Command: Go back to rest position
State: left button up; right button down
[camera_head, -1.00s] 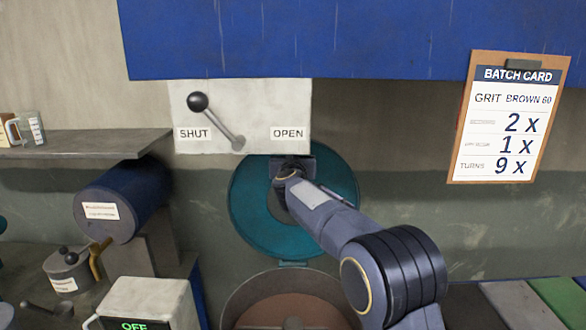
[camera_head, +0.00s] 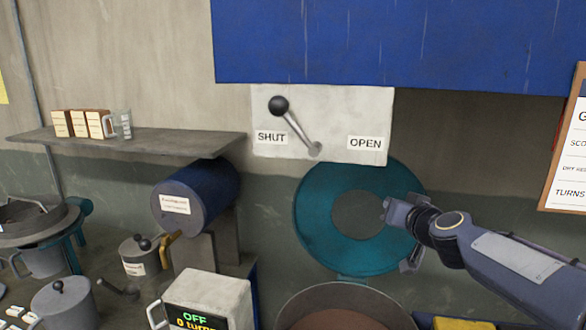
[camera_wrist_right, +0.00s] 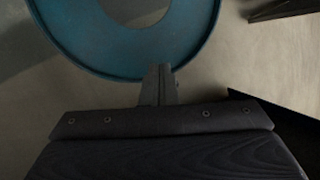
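My right arm comes in from the right in the head view. My right gripper (camera_head: 402,228) is in front of the right edge of a teal ring-shaped lid (camera_head: 318,222), which stands upright behind an open round pan (camera_head: 292,309). In the right wrist view the gripper's narrow fingers (camera_wrist_right: 161,72) are together at the middle, with nothing seen between them. The lid (camera_wrist_right: 86,58) fills the top left of that view, just beyond the fingertips; whether they touch it is unclear. My left gripper is out of view.
A lever (camera_head: 296,127) on a white SHUT/OPEN plate has its black knob toward SHUT. A blue drum (camera_head: 197,194), a control box reading OFF (camera_head: 222,291) and lidded pots (camera_head: 66,305) stand at left. A shelf (camera_head: 150,143) holds small boxes. A batch card (camera_head: 570,150) hangs at right.

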jog(key=s+a+f+g, duration=0.1)
jog(key=s+f+g, duration=0.2)
jog(key=s, duration=0.9)
jog(key=s+a+f+g+y, duration=0.1)
jog(key=s+f+g, duration=0.2)
jog(key=s+f, duration=0.7)
jog(key=s+a+f+g+y, duration=0.1)
jog(key=s+f, duration=0.5)
jog(key=s, duration=0.9)
jog(key=a+g, duration=0.1)
jog(key=g, duration=0.1)
jog(key=shift+s+f+n+g, duration=0.2)
jog(key=shift+s+n+g, duration=0.05)
jog(key=shift+n+g, duration=0.05)
